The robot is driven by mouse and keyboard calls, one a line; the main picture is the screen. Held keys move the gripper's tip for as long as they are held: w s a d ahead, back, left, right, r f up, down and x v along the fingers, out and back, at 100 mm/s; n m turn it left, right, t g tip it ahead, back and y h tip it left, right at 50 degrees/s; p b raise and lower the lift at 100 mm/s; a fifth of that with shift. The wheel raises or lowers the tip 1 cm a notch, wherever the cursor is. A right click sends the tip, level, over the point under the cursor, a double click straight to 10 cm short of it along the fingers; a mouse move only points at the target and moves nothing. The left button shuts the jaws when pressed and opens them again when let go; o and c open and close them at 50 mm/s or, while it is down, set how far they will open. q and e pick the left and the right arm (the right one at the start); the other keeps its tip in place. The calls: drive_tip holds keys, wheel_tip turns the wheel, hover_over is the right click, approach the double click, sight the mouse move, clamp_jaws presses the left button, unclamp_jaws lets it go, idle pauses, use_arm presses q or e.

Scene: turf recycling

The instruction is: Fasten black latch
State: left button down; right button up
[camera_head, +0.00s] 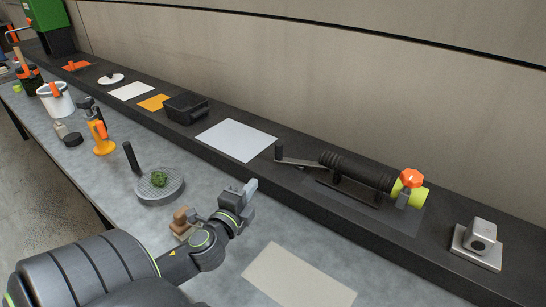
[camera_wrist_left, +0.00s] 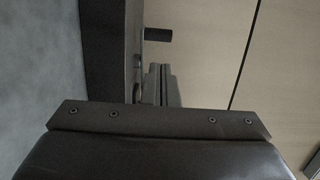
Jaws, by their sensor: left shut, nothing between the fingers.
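A black ribbed cylinder (camera_head: 355,170) lies on a dark plate on the raised black ledge. A metal crank arm (camera_head: 298,162) with a black upright grip (camera_head: 279,151) is at its left end. An orange knob (camera_head: 411,178) and a yellow-green collar (camera_head: 420,195) are at its right end. I cannot tell which part is the black latch. My left gripper (camera_head: 251,187) is shut and empty, in front of the ledge and apart from the crank. In the left wrist view its fingers (camera_wrist_left: 160,84) are together, with a black grip (camera_wrist_left: 158,34) beyond them. My right gripper is not in view.
A round grey dish (camera_head: 160,194) with a green clump is left of my gripper, and a small brown block (camera_head: 182,222) is close beside it. A pale sheet (camera_head: 298,277) lies on the bench. A metal block (camera_head: 477,245) stands on the ledge at right. The wall rises behind.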

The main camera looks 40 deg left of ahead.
use_arm(q)
drive_tip(key=p, duration=0.3)
approach(277, 153)
drive_tip(key=x, duration=0.5)
drive_tip(key=shift+w+r, duration=0.1)
drive_tip(key=shift+r, duration=0.05)
drive_tip(key=shift+x, duration=0.8)
drive_tip(key=shift+a, duration=0.1)
